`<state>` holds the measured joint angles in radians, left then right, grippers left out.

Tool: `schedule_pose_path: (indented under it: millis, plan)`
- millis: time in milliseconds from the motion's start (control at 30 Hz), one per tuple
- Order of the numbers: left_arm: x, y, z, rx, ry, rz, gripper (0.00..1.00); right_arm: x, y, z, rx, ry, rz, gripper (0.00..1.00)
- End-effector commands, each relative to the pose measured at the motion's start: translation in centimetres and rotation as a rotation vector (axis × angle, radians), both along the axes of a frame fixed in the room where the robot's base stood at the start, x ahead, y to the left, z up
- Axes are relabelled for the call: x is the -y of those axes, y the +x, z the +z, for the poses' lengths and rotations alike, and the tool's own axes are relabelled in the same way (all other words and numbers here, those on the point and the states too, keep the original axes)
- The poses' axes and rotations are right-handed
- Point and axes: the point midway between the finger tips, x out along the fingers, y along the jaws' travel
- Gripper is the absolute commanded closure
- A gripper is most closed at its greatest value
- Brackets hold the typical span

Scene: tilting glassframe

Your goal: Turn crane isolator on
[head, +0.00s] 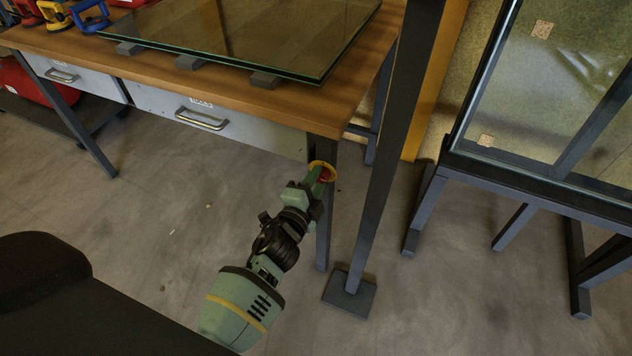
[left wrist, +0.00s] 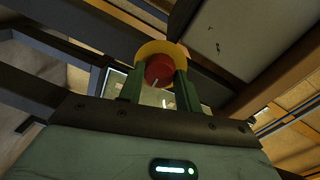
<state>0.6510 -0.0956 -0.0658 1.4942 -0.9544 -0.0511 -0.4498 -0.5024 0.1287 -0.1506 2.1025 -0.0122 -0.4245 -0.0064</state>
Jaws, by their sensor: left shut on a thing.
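The crane isolator is a red rotary knob (left wrist: 160,70) with a round yellow plate (left wrist: 164,49) behind it. In the head view its yellow plate (head: 323,164) shows at the front right corner of the workbench, by the leg. My left gripper (head: 323,175) reaches up to it and hides most of the knob. In the left wrist view the two green fingers (left wrist: 158,88) are shut on the red knob, one on each side. A white mark on the knob is slightly tilted in the picture. My right gripper is not in view.
The wooden workbench (head: 235,98) carries a glass pane (head: 260,35) on grey blocks and several suction lifters (head: 90,15) at the far left. A dark post (head: 385,150) stands just right of the isolator. A glass-holding frame (head: 540,175) stands at right. Floor in front is clear.

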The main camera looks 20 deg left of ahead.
Motion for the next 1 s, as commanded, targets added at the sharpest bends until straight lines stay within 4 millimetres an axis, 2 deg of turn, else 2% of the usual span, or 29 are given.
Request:
schedule_pose_path:
  millis: [467, 500, 633, 1000]
  plan:
    - [0.03, -0.04, -0.06, -0.001, 0.014, 0.000, 0.89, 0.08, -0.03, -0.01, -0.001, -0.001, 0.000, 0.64]
    - [0.03, -0.04, -0.06, -0.001, 0.014, 0.000, 0.61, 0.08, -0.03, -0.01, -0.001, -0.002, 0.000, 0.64]
    - [0.01, -0.02, -0.06, -0.001, 0.013, 0.000, 0.44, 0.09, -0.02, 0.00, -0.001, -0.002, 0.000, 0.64]
    - [-0.01, -0.49, 0.02, 0.000, 0.012, 0.000, 0.44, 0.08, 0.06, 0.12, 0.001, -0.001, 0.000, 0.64]
